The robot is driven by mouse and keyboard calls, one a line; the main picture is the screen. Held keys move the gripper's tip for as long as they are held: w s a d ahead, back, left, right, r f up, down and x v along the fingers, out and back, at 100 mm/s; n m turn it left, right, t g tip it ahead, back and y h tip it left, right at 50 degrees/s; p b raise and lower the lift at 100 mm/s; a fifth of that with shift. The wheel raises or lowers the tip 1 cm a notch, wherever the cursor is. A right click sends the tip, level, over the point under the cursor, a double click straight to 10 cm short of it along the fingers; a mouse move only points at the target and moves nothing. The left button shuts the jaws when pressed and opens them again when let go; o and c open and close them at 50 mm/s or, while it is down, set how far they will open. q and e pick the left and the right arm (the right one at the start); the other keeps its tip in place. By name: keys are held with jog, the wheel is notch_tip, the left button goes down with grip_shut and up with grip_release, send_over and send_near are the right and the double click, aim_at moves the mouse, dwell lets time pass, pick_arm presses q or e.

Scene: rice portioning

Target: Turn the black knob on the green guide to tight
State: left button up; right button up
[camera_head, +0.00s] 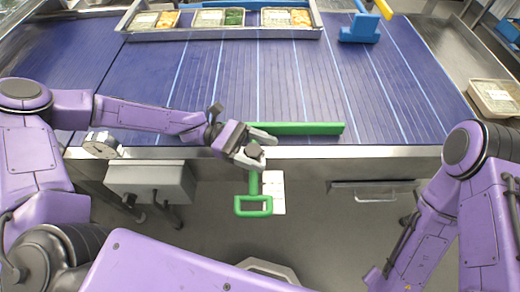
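The green guide has a long bar (310,128) lying along the front edge of the blue conveyor. Its green loop handle (253,206) hangs below the steel front rail. The black knob (254,151) is at the rail, between the bar and the handle. My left gripper (260,150) is at the knob, with one finger on its far side and one on its near side. The fingers partly cover it, and I cannot tell whether they press on it. The knob's setting cannot be read. My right gripper is outside the picture; only its arm shows at the lower right.
A steel rack of food trays (220,18) stands across the back of the conveyor. A blue block (360,28) is at the back right. A food tray (494,97) is at the far right.

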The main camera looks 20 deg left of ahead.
aim_at(259, 155)
pick_arm(q)
jog(key=shift+r, duration=0.4)
jog(key=r, duration=0.3)
jog(key=shift+s+d+r+b, duration=0.1)
jog(key=shift+s+r+b, duration=0.2)
jog(key=shift+s+b, duration=0.1)
jog(key=s+d+r+p, duration=0.3)
jog(key=s+r+p, duration=0.5)
jog(key=s, duration=0.4)
jog(key=shift+s+r+p, duration=0.3)
jog(key=shift+s+p, duration=0.1)
jog(key=shift+p, duration=0.45)
jog(key=shift+d, duration=0.1)
